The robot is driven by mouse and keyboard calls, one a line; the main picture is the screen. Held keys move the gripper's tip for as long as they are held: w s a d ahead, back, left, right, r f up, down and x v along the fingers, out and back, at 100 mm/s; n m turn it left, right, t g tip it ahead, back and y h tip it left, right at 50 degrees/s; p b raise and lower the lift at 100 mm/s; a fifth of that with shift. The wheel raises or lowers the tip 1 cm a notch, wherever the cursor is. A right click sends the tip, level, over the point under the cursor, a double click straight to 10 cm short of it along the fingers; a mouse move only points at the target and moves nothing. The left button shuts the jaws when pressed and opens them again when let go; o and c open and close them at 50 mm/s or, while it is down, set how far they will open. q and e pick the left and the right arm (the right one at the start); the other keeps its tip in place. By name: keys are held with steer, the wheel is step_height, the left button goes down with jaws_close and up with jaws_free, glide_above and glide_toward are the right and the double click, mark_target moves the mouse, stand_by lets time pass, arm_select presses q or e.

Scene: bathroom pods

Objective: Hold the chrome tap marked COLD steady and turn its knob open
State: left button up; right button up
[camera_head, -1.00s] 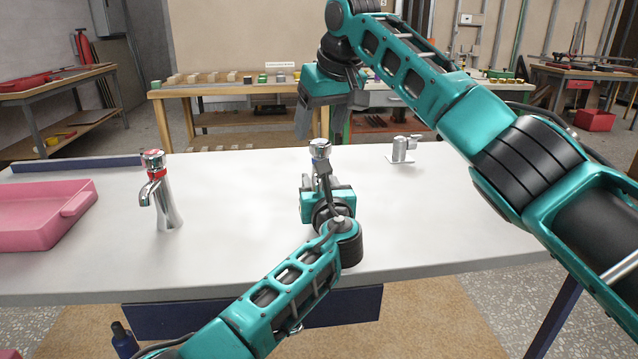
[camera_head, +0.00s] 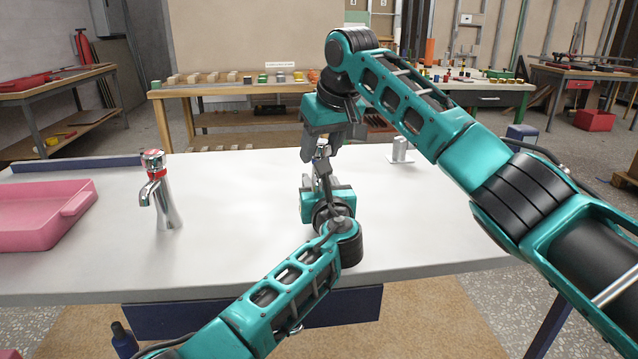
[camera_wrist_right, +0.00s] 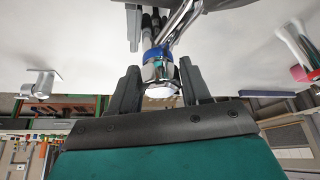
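The blue-ringed tap (camera_head: 320,152) stands mid-counter, mostly hidden behind my arms; I take it for the COLD one, though no lettering is legible. In the right wrist view its chrome knob (camera_wrist_right: 161,74) and blue ring show upside down. My right gripper (camera_head: 318,150) reaches down over the knob from above; its fingers (camera_wrist_right: 160,75) stand apart, one on each side of the knob, with a narrow gap at least on one side. My left gripper (camera_head: 321,172) is low at the tap's body, in front of it. Its grip there is hidden.
A red-ringed chrome tap (camera_head: 163,190) stands to the left, near a pink tray (camera_head: 40,228). A small grey fitting (camera_head: 400,150) stands on a plate at the right, partly behind my right arm. White counter (camera_head: 235,220) is clear between the taps. A workbench (camera_head: 230,90) stands behind.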

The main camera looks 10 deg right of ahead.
mark_target(321, 141)
steer(key=c, duration=0.3)
steer(key=n+y, duration=0.1)
steer(key=n, duration=0.2)
steer(key=n+g+y, duration=0.1)
steer(key=n, duration=0.1)
steer(key=shift+n+g, duration=0.3)
steer(key=shift+n, duration=0.1)
steer(key=shift+c, duration=0.3)
steer(key=o, duration=0.8)
steer(key=shift+r, duration=2.5)
